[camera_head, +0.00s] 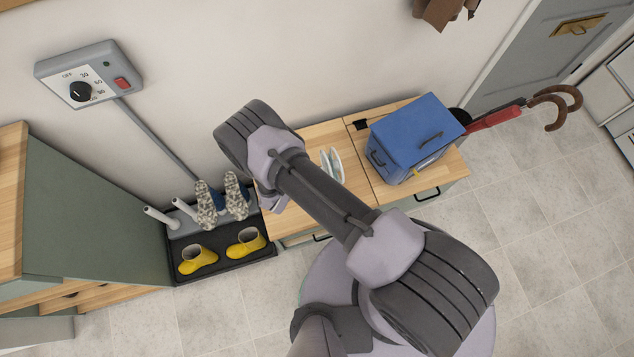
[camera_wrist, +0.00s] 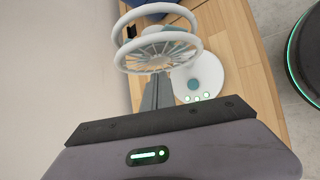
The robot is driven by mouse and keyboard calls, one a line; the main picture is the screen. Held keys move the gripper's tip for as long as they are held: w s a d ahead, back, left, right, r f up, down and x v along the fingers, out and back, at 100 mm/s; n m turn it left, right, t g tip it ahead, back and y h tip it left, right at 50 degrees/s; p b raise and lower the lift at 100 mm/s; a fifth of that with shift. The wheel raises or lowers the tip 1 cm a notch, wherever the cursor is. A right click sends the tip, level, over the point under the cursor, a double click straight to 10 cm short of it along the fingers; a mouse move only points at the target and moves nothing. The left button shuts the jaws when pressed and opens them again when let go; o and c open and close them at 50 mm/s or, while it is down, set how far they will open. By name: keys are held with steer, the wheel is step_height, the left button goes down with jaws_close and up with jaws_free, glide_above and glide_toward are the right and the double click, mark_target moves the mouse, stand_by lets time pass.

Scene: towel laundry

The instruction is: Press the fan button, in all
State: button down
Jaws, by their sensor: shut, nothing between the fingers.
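A white fan (camera_wrist: 155,42) with a round wire guard stands on the wooden cabinet top in the wrist view. Its round white base (camera_wrist: 212,72) carries a teal round button (camera_wrist: 194,84) and several small green-lit spots along the near edge. In the head view only a white part of the fan (camera_head: 333,166) shows beside my arm. My gripper (camera_wrist: 158,92) is shut and empty, its fingers reaching toward the fan, left of the base's button in the wrist view. Whether the fingertips touch anything cannot be told. My gripper is hidden behind my arm in the head view.
A blue box (camera_head: 412,135) stands on the wooden cabinet (camera_head: 350,195), right of the fan. A wall timer (camera_head: 88,75) with dial and red switch is upper left. Yellow boots (camera_head: 198,260) sit on a dark rack. Umbrellas (camera_head: 525,105) lean right. The tiled floor at right is clear.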

step_height(320, 180, down, 8)
steer(key=b, duration=0.6)
steer(key=shift+f+b, duration=0.2)
steer(key=shift+b, duration=0.15)
stand_by(1.3)
steer(key=shift+f+b, duration=0.4)
steer(key=shift+f+b, duration=0.3)
steer(key=shift+f, duration=0.05)
stand_by(0.4)
stand_by(0.3)
steer(key=shift+r+p, duration=0.6)
steer(key=shift+r, duration=0.15)
step_height(320, 180, up, 5)
steer(key=p, duration=0.4)
steer(key=shift+r, duration=0.1)
